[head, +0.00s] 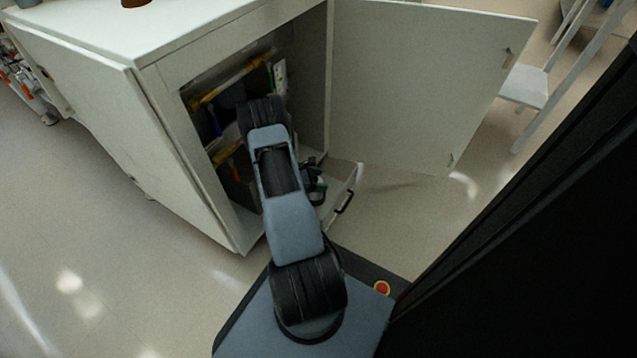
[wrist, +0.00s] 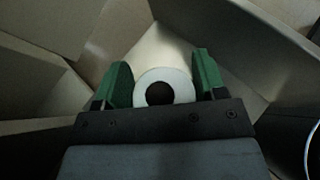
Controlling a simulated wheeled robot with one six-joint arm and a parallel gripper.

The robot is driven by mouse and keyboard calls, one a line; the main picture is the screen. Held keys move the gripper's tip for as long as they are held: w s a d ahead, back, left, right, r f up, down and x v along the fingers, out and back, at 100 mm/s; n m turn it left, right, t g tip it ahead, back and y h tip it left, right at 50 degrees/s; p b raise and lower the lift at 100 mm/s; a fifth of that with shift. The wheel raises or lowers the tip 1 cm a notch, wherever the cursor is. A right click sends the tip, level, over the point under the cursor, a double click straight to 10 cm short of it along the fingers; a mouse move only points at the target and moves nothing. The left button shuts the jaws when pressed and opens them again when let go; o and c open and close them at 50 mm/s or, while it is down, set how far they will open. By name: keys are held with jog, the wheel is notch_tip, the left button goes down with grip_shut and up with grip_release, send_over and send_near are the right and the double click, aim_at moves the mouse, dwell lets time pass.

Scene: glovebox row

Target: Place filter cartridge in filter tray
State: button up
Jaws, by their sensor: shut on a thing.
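The filter cartridge (wrist: 181,88) is a white cylinder with a dark round hole in its end. My gripper (wrist: 163,64) has green fingers and is shut on it, one finger on each side, in the wrist view. In the head view, my gripper (head: 316,187) is low beside the open cabinet, mostly hidden by my arm, and the cartridge cannot be made out. A pale pulled-out drawer or tray (head: 351,186) with a black handle lies just right of the gripper. I cannot tell whether it is the filter tray or whether the cartridge touches anything beneath.
The white cabinet (head: 190,45) stands open, with dark and yellow items inside. Its door (head: 415,85) is swung out to the right. Pale slanted panels (wrist: 45,75) surround the gripper closely in the wrist view. Open floor (head: 120,240) lies at left.

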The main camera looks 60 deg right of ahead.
jog(key=shift+f, duration=0.15)
jog(key=shift+f, duration=0.25)
jog(key=o, duration=1.2)
jog(key=shift+r, duration=0.15)
jog(key=shift+p+v, duration=1.7)
jog(key=shift+v, duration=2.15)
